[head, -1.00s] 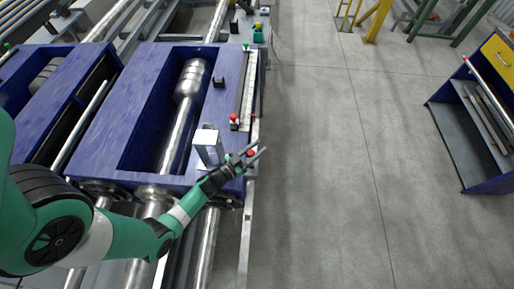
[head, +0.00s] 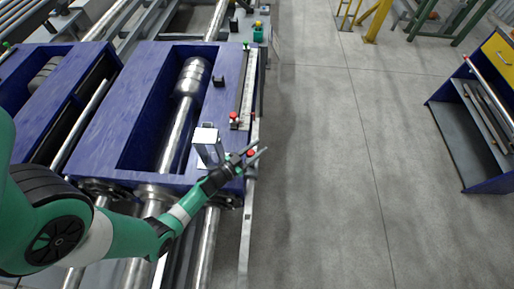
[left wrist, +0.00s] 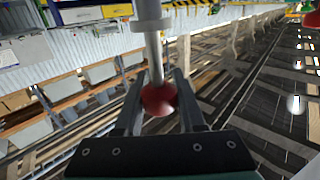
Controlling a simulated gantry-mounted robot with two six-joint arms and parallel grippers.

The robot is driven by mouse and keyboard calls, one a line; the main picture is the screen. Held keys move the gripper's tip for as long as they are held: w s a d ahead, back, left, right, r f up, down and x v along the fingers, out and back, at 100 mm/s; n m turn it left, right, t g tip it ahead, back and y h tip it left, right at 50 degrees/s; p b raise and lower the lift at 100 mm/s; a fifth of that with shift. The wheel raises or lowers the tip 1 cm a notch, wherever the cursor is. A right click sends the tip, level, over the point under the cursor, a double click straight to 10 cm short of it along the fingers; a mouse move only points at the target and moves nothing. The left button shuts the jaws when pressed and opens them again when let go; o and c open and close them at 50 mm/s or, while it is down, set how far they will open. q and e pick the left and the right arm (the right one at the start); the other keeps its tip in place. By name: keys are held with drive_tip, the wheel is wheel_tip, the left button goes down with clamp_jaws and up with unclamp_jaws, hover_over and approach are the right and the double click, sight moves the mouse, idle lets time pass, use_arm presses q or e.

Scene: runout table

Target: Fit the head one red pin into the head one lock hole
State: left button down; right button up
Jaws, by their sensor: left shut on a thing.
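The red pin shows as a red ball (head: 250,153) between the fingers of my left gripper (head: 256,154), by the front right corner of the blue head. In the left wrist view, my left gripper (left wrist: 158,104) is shut on the red pin (left wrist: 158,99). Its metal shaft runs up the picture from the ball to a grey collar (left wrist: 152,24). I cannot make out the lock hole, nor whether the shaft's far end sits in anything. A second red-topped piece (head: 233,117) stands farther back on the head's right edge. My right gripper is not in view.
A grey-white upright block (head: 207,148) stands on the blue head (head: 105,115) close beside my left gripper. A small black block (head: 218,81) is farther back. A metal rail (head: 246,225) runs along the right edge. Open floor (head: 320,170) lies to the right, with a blue cabinet (head: 455,140) beyond.

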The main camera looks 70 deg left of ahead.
use_arm(q)
drive_tip(key=shift+f+b, duration=0.65)
drive_tip(key=shift+f, duration=0.15)
drive_tip(key=shift+c, duration=2.1)
unclamp_jaws()
drive_tip(key=shift+s, duration=0.1)
drive_tip(key=p+v, duration=0.2)
drive_tip(key=v, duration=0.8)
drive_tip(key=shift+s+r+p, duration=0.1)
drive_tip(key=shift+s+p, duration=0.3)
drive_tip(key=shift+s+d, duration=0.2)
drive_tip(key=shift+s, duration=0.1)
